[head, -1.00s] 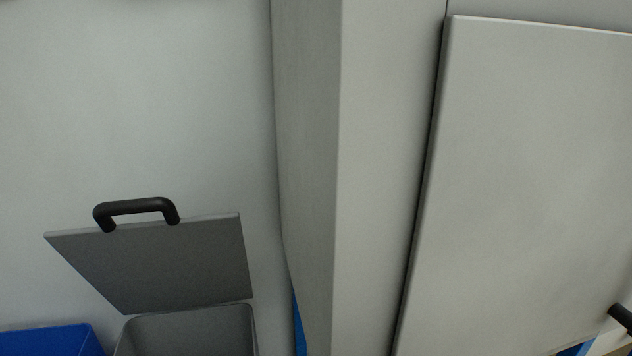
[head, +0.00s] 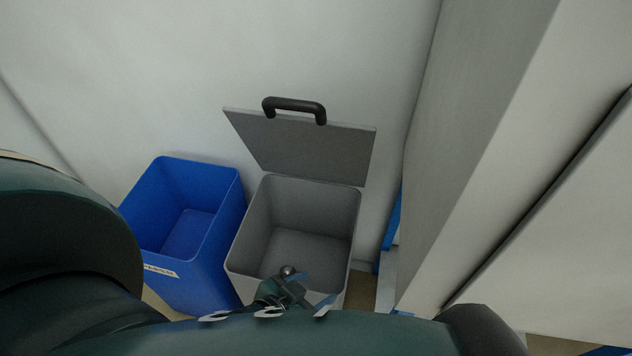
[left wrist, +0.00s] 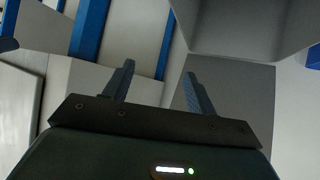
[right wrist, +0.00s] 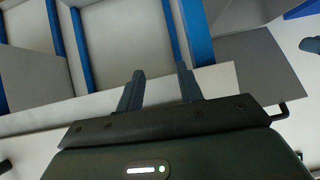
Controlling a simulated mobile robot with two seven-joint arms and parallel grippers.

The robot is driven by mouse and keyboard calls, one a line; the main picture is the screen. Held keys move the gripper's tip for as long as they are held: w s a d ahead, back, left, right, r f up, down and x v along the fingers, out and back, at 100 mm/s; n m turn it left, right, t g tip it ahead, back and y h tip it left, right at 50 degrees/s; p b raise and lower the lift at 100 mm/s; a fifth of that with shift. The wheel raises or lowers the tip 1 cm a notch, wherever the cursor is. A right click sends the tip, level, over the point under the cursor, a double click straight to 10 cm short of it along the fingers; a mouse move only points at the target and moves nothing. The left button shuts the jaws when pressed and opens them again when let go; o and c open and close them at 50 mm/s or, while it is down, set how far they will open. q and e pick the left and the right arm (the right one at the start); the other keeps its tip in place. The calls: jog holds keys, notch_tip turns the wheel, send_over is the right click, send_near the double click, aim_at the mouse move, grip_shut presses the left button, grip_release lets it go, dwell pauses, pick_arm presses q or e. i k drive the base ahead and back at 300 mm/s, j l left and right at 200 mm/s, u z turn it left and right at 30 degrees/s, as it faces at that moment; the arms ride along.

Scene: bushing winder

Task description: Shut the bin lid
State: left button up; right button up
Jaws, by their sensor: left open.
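The grey bin (head: 355,228) stands on the floor, its inside visible. Its flat grey lid (head: 310,150) is raised, standing tilted up behind the opening against the wall side. A black handle (head: 295,106) is on the lid's upper edge. My left gripper (head: 293,285) is at the bin's near side, low in the head view, partly hidden by my arm. In the left wrist view (left wrist: 158,85) its fingers are apart with nothing between them. My right gripper (right wrist: 160,82) shows in its own wrist view, fingers apart and empty. It is not visible in the head view.
A blue open bin (head: 215,260) with a label stands just left of the grey bin. A tall grey cabinet (head: 490,130) stands to the right. A pale wall (head: 160,70) is behind the bins. My own arm covers the lower left.

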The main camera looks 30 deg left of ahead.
aim_at(320, 148)
jog(key=k+l, duration=1)
jog(key=k, duration=0.2)
